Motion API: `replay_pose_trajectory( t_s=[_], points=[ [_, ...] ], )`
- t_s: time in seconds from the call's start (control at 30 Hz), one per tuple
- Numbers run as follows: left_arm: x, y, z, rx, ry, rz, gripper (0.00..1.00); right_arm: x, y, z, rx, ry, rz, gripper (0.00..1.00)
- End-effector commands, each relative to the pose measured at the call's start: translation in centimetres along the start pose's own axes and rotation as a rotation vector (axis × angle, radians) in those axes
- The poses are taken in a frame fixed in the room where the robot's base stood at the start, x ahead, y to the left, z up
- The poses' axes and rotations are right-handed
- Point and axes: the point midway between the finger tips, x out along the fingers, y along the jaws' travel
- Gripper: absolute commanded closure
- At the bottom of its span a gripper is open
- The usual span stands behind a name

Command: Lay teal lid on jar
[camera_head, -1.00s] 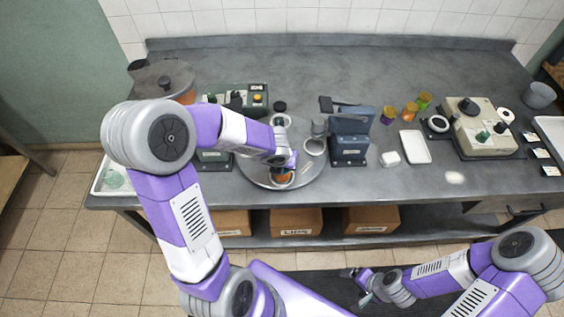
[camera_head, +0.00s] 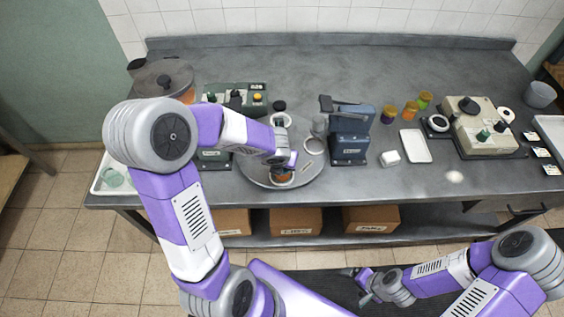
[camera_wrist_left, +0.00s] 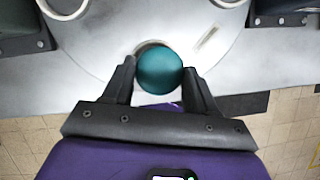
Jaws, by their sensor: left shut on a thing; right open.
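The teal lid (camera_wrist_left: 160,71) is a round, dark teal piece between the fingertips of my left gripper (camera_wrist_left: 159,76), which is shut on it. In the head view my left gripper (camera_head: 283,166) is over a jar with orange contents (camera_head: 282,178) at the front of the round grey turntable. In the left wrist view a pale rim shows just past the lid's edge; the lid hides most of what is below, so I cannot tell whether they touch. My right gripper (camera_head: 357,284) is open and empty, low in front of the bench.
On the turntable (camera_head: 255,172) an open empty jar (camera_head: 314,146) stands right of my left gripper. A dark blue device (camera_head: 350,147) stands just right of the turntable. A white tray (camera_head: 415,146) and several small jars are farther right. The back of the bench is clear.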

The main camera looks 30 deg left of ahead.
Motion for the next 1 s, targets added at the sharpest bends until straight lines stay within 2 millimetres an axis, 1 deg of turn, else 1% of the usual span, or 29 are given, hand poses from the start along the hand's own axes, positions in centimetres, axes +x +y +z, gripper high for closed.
replay_pose_trajectory(
  t_s=[0.1,0.13,0.3,0.5,0.53,0.6,0.87,1.0],
  points=[
    [0.01,0.01,-0.01,0.0,0.0,0.0,0.71,0.0,0.0,0.0,0.0,0.0,0.0,0.12],
    [0.01,0.01,-0.01,0.0,0.0,0.0,0.4,0.0,0.0,0.0,0.0,0.0,0.0,0.12],
    [0.01,0.02,0.0,0.0,0.0,0.001,0.14,0.0,0.0,0.0,0.0,0.0,0.0,0.12],
    [0.01,0.03,0.0,0.0,0.0,0.001,0.13,0.0,0.0,0.0,0.0,0.0,0.0,0.12],
    [0.01,0.03,0.0,0.0,0.0,0.001,0.1,0.0,0.0,0.0,0.0,0.0,0.0,0.12],
    [0.01,0.03,0.0,0.0,0.0,0.001,0.0,0.0,0.0,0.0,0.0,0.0,0.0,0.12],
    [-0.07,0.03,0.03,0.0,0.0,0.001,0.0,-0.08,-0.03,0.0,0.0,0.0,0.0,0.12],
    [-0.61,0.02,0.25,0.0,0.0,0.001,0.0,-0.63,-0.23,0.03,0.0,0.0,0.0,0.12]
  ],
)
